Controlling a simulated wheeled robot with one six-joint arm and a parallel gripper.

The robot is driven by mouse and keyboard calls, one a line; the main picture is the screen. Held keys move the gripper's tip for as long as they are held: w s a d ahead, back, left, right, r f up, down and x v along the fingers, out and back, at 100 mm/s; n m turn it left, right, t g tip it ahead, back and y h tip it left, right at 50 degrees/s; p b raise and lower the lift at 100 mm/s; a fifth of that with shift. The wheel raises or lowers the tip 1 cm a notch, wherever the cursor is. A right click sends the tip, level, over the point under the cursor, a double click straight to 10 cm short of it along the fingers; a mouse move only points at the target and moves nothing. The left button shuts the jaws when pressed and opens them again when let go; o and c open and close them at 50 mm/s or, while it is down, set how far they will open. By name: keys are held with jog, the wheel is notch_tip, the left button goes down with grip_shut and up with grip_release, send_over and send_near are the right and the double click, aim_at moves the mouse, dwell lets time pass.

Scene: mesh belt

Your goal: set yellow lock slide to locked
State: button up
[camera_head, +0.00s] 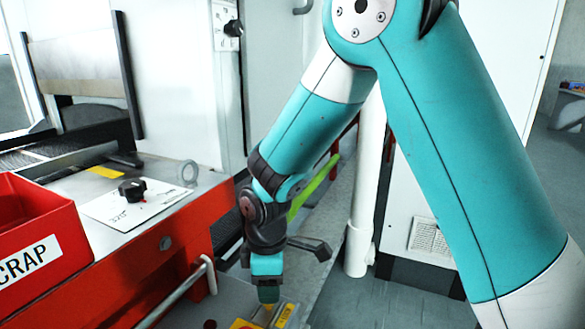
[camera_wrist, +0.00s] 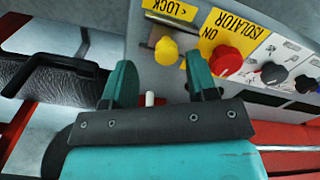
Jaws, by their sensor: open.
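The yellow lock slide (camera_wrist: 166,50) shows in the wrist view as a rounded yellow knob on a grey panel, by a short slot. In the head view my gripper (camera_head: 268,292) points down at the panel at the bottom edge, where the slide cannot be made out clearly.
Right of the slide in the wrist view are a red knob (camera_wrist: 226,61) under an "ON ISOLATOR" label and a black knob (camera_wrist: 272,73). A red SCRAP bin (camera_head: 38,225) and a dial plate (camera_head: 127,203) stand left in the head view, with a rail (camera_head: 178,296) near the gripper.

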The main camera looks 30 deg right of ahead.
notch_tip(320, 180, up, 15)
jog(key=p, duration=0.3)
jog(key=s+a+r+m+y+p, duration=0.3)
jog(key=s+r+m+p, duration=0.1)
jog(key=s+r+p, duration=0.6)
jog(key=s+r, duration=0.3)
jog(key=s, duration=0.1)
jog(key=shift+a+r, duration=0.25)
jog(key=shift+r, duration=0.05)
jog(key=m+h, duration=0.3)
jog(key=m, duration=0.7)
send_over(266, 308)
notch_tip(266, 308, down, 14)
jog(key=f, duration=1.5)
jog(key=shift+d+f, duration=0.3)
jog(key=shift+f, duration=0.9)
